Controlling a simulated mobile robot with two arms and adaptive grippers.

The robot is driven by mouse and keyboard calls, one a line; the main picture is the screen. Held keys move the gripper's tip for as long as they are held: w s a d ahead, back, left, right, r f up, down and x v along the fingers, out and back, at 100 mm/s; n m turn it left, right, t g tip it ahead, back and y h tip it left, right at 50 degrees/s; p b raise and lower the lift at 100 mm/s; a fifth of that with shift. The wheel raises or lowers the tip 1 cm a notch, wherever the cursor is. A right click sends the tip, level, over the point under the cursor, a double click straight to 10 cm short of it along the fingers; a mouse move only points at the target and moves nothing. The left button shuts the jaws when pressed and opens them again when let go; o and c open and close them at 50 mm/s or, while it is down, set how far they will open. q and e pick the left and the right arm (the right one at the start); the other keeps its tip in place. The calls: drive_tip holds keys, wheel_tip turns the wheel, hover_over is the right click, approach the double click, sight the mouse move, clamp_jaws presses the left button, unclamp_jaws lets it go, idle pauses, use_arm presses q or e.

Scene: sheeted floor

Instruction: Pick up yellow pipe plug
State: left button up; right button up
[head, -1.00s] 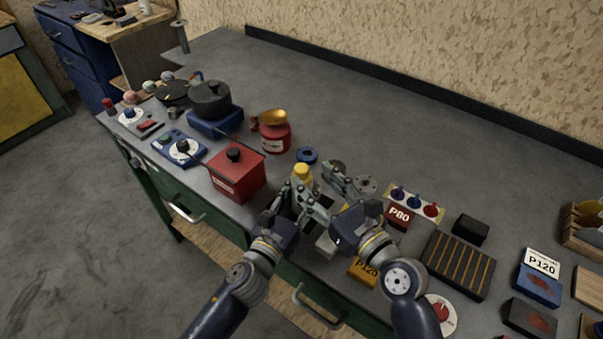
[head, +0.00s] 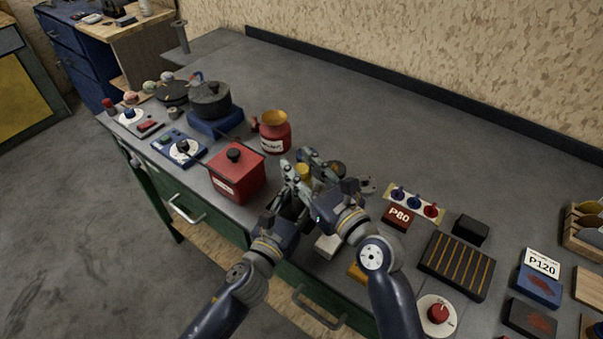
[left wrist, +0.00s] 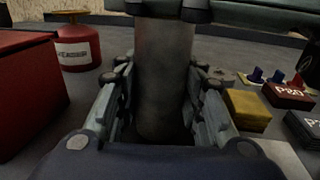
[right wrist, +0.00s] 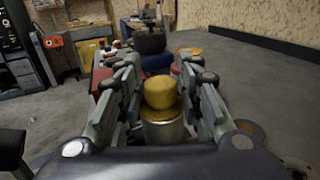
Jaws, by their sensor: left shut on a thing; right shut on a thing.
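The yellow pipe plug (right wrist: 162,92) sits at the top of an upright grey metal pipe (right wrist: 165,131) in the right wrist view. In the head view a bit of the yellow plug (head: 304,172) shows between my grippers. My right gripper (right wrist: 163,97) is shut on the plug, with a finger on each side of it. My left gripper (head: 291,197) is lower and shut on the pipe, which also stands between its fingers in the left wrist view (left wrist: 163,75). My right gripper covers part of the pipe's top in the left wrist view.
A red lidded box (head: 236,175) stands close left of my grippers, and a red canister (head: 275,135) behind them. A rack of colored pegs (head: 414,203), a P80 block (head: 398,218) and a slatted black tray (head: 456,265) lie to the right. The bench's back is clear.

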sight(301, 167)
drive_tip(key=shift+r, duration=0.6)
wheel_tip(301, 167, up, 2)
drive_tip(key=shift+r, duration=0.15)
drive_tip(key=v, duration=1.8)
use_arm(q)
drive_tip(key=o, duration=1.4)
